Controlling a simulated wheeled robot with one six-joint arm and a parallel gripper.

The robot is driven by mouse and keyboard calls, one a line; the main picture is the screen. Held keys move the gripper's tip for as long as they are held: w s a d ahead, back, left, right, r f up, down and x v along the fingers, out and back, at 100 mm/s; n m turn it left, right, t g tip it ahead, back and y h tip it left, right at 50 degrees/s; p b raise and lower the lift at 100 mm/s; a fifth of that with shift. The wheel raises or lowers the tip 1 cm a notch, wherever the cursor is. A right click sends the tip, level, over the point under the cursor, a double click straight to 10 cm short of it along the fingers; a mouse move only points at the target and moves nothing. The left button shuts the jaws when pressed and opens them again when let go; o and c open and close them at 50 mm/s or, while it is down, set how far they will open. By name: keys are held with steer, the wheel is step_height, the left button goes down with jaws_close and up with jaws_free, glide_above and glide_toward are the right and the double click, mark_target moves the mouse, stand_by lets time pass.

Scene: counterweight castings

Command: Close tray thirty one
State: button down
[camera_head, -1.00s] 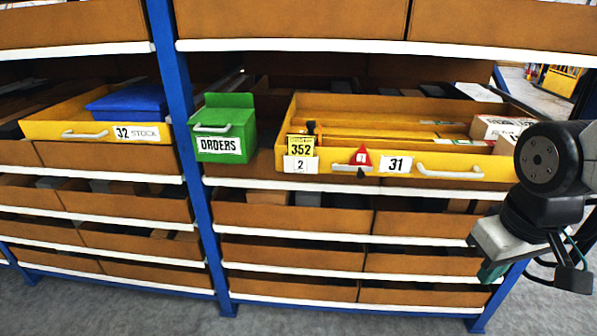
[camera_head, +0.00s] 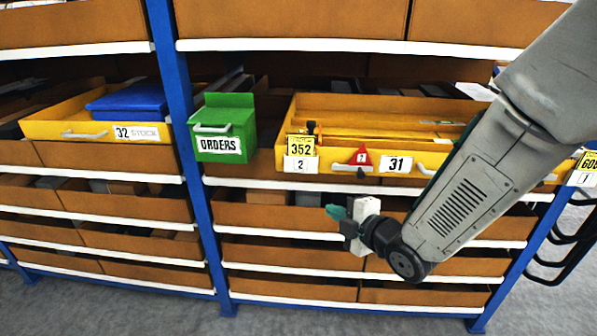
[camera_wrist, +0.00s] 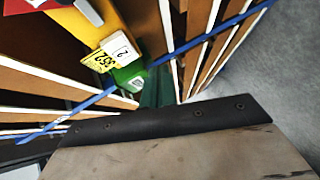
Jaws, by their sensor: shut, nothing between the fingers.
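Tray thirty-one (camera_head: 425,155) is a yellow tray pulled out from the blue-posted rack. Its front carries a white 31 label (camera_head: 396,165), and the visible part of its handle (camera_head: 425,169) is beside it. A red triangle marker (camera_head: 361,156) sits left of the label, above a small dark part. My gripper (camera_head: 336,213) is shut and empty, below and in front of the tray, apart from it, with teal fingertips pointing left. In the wrist view the teal fingertips (camera_wrist: 152,92) show beyond the dark wrist edge; the yellow tray (camera_wrist: 72,25) is at upper left. My arm hides the tray's right part.
A green ORDERS box (camera_head: 225,128) sticks out left of the tray. Yellow tray 32 (camera_head: 70,120) with a blue lid is also pulled out, beyond a blue post (camera_head: 183,130). A yellow 352 tag (camera_head: 300,148) hangs at the tray's left end. Grey floor (camera_head: 130,305) is clear.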

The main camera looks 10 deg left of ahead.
step_height(320, 180, up, 4)
steer(key=a+n+t+y, duration=0.1)
steer(key=a+n+y, duration=0.1)
steer(key=n+y, duration=0.1)
glide_toward(288, 164)
steer(key=a, duration=0.4)
steer(key=w, duration=0.3)
steer(key=shift+w+f, duration=0.1)
steer(key=shift+f, duration=0.1)
steer(key=shift+w, duration=0.4)
steer(key=w, duration=1.3)
steer(key=shift+a, duration=0.25)
steer(key=shift+w, duration=0.35)
steer(key=shift+w+d+r, duration=0.1)
steer(key=shift+r, duration=0.15)
